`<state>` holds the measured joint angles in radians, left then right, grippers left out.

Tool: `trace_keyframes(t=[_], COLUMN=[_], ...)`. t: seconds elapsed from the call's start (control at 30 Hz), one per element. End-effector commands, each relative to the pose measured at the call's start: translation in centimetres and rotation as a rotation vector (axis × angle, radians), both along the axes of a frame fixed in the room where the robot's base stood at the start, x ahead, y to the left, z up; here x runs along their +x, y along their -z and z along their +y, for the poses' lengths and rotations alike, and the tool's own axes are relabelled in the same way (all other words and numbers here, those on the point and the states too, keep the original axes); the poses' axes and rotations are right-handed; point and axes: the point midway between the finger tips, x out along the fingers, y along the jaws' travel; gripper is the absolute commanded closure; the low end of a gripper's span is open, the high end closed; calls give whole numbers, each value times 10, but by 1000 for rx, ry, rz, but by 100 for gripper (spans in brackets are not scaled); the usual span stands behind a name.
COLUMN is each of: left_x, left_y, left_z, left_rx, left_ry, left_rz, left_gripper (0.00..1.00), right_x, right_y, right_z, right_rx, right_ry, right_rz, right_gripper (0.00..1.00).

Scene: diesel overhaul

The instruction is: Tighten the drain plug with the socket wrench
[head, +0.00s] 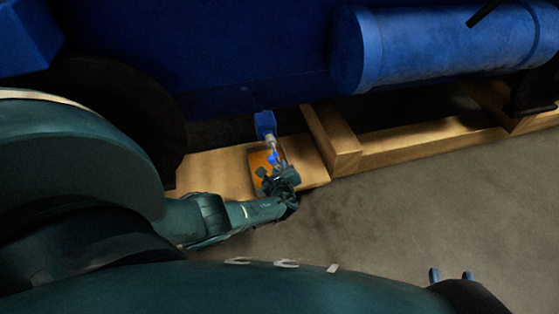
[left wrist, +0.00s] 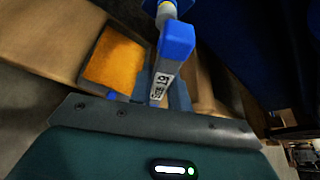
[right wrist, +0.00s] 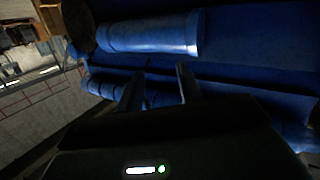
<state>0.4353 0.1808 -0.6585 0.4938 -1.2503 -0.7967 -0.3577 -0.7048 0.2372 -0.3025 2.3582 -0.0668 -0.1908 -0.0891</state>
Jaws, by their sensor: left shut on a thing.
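The socket wrench (head: 273,157) has a blue head and a grey handle; in the left wrist view its head (left wrist: 177,40) and a labelled handle show up close. My left gripper (head: 279,178) is shut on the handle. The light metal socket (left wrist: 166,13) points up to a blue fitting (head: 265,124) under the engine. The drain plug itself is hidden behind the socket; I cannot tell how fully the socket sits on it. My right gripper (head: 451,276) is far off at the lower right. Its fingers (right wrist: 160,88) are apart, with nothing seen between them.
An orange-bottomed tray (left wrist: 115,60) lies beside the wrench on a wooden board (head: 213,175). A wooden beam frame (head: 425,146) runs to the right below a blue cylinder (head: 440,45). The blue engine body (head: 230,50) is close overhead. The concrete floor (head: 420,210) is clear.

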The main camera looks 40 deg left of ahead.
Motion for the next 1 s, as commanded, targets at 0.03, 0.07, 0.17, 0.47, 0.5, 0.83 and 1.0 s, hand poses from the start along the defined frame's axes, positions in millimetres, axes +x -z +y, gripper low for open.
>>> trace_keyframes(t=[0.03, 0.07, 0.17, 0.47, 0.5, 0.83, 1.0], left_x=[2, 2, 2, 2, 2, 2, -3], left_y=[-4, -3, -2, 1, 1, -2, -4], left_z=[-1, -1, -1, 0, 0, 1, -5], left_rx=[43, 73, 168, 440, 464, 500, 500], left_ry=[-1, -1, -2, -1, -3, 1, 1], left_rz=[50, 83, 192, 510, 537, 579, 579], left_gripper=[100, 100, 100, 100, 100, 100, 100], right_x=[0, -1, -1, 1, 1, 1, 1], right_y=[-2, -1, 1, 4, 3, -1, -7], right_z=[-1, -1, -1, 3, 3, 4, 4], right_rx=[-1, -1, -2, 2, 4, 7, 7], right_ry=[3, 4, 4, -12, -16, -20, -20], right_rz=[16, 22, 31, -63, -80, -104, -102], right_gripper=[64, 64, 64, 64, 64, 64, 64])
